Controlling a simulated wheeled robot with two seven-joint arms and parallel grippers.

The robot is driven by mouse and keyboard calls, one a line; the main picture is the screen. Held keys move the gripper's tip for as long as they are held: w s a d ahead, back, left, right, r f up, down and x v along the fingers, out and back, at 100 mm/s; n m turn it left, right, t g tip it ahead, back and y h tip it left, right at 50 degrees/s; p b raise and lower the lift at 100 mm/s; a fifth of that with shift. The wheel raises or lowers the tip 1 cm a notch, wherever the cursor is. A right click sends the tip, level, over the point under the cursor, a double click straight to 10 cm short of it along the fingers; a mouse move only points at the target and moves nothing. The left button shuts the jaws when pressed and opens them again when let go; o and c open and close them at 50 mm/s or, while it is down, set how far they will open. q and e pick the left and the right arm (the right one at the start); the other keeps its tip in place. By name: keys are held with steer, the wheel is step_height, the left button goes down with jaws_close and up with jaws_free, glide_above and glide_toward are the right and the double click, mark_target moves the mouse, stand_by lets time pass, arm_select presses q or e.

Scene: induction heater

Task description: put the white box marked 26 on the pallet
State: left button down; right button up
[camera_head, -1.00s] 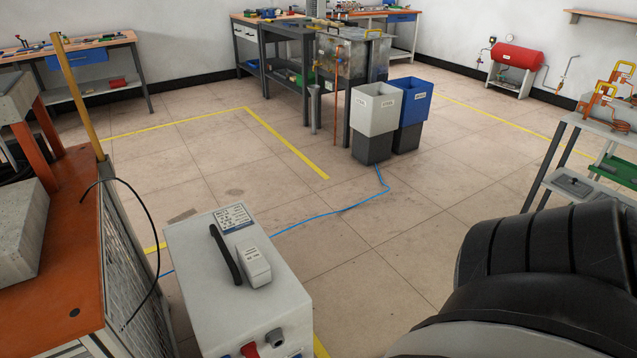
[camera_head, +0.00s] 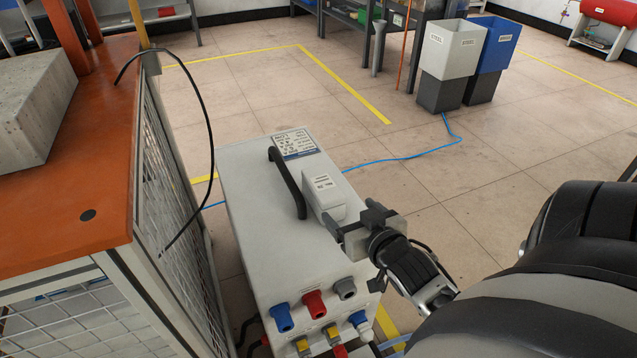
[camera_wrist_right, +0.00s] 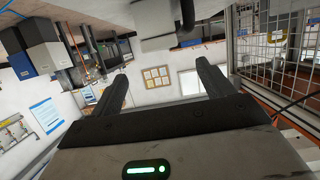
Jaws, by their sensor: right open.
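The small white box (camera_head: 326,196) lies on top of the white power cabinet, beside its black handle, with small dark print on its top. My right gripper (camera_head: 354,219) is open at the box's near right end, its fingers close to it. I cannot tell whether they touch it. In the right wrist view the open fingers (camera_wrist_right: 163,88) show nothing between them, with a pale shape beyond them at the top that I cannot identify for sure. My left gripper is not in view. I see no pallet in these frames.
The white cabinet (camera_head: 262,222) has a black handle (camera_head: 287,183) and coloured sockets at its front. An orange-topped bench (camera_head: 100,150) with a mesh side and a hanging black cable stands left. White (camera_head: 449,48) and blue (camera_head: 494,42) bins stand behind. The floor between is mostly clear.

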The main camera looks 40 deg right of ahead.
steer(key=b, duration=0.2)
glide_toward(324, 184)
steer(key=w+f, duration=0.1)
steer(key=w+d+f, duration=0.1)
steer(key=w, duration=0.1)
steer(key=shift+w+d+f, duration=0.15)
steer(key=shift+w+d, duration=0.05)
steer(key=shift+w, duration=0.35)
steer(key=x, duration=0.1)
steer(key=b+x, duration=0.2)
steer(key=shift+w+r, duration=0.2)
steer(key=shift+w, duration=0.15)
steer(key=shift+w+d, duration=0.15)
steer(key=shift+w, duration=0.2)
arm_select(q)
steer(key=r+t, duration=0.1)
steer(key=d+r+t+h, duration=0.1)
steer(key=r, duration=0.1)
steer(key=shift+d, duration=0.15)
arm_select(e)
steer(key=c, duration=1.4)
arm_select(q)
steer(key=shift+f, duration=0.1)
arm_select(e)
steer(key=shift+o, duration=0.2)
steer(key=shift+r, duration=0.1)
